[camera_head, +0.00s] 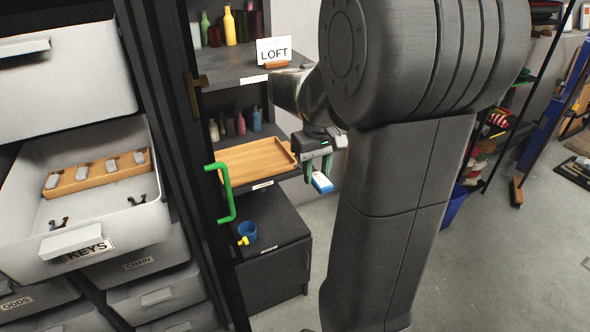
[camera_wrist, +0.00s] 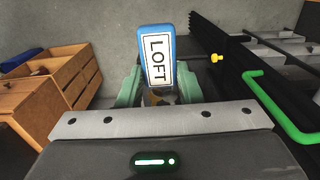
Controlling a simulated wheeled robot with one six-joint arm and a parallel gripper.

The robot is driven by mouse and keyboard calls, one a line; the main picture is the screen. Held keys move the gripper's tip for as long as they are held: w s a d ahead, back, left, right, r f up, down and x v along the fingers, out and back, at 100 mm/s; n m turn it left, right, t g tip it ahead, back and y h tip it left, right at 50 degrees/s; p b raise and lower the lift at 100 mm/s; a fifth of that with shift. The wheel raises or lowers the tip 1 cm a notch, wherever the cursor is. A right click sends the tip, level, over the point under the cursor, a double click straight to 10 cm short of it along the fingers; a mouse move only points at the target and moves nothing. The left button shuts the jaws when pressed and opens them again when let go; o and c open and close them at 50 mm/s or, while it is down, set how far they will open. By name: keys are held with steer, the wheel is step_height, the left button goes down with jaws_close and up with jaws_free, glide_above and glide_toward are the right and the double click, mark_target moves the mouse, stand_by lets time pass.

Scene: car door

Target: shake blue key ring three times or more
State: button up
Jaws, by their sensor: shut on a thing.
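The blue key ring (camera_head: 322,182) has a blue tag with a white face and hangs at my gripper (camera_head: 318,168), clear of the shelves. In the wrist view its blue-edged tag (camera_wrist: 157,57) stands up between my green fingers and reads LOFT. My gripper (camera_wrist: 159,90) is shut on the key ring. The part between the fingers is mostly hidden, with only a small brownish bit showing. A LOFT sign (camera_head: 274,51) stands on the upper shelf behind my arm.
A wooden tray (camera_head: 255,157) sits on a shelf behind the gripper. A black door with a green handle (camera_head: 221,192) stands open to the left. The KEYS drawer (camera_head: 130,226) is open, holding a wooden rack (camera_head: 98,176). A blue mug (camera_head: 247,231) stands low on the cabinet.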

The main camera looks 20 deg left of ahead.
steer(key=shift+w+d, duration=0.1)
steer(key=shift+d, duration=0.1)
steer(key=s+a+p, duration=0.1)
steer(key=s+a, duration=0.4)
steer(key=a, duration=0.3)
steer(key=shift+s+a, duration=0.15)
steer(key=shift+a, duration=0.15)
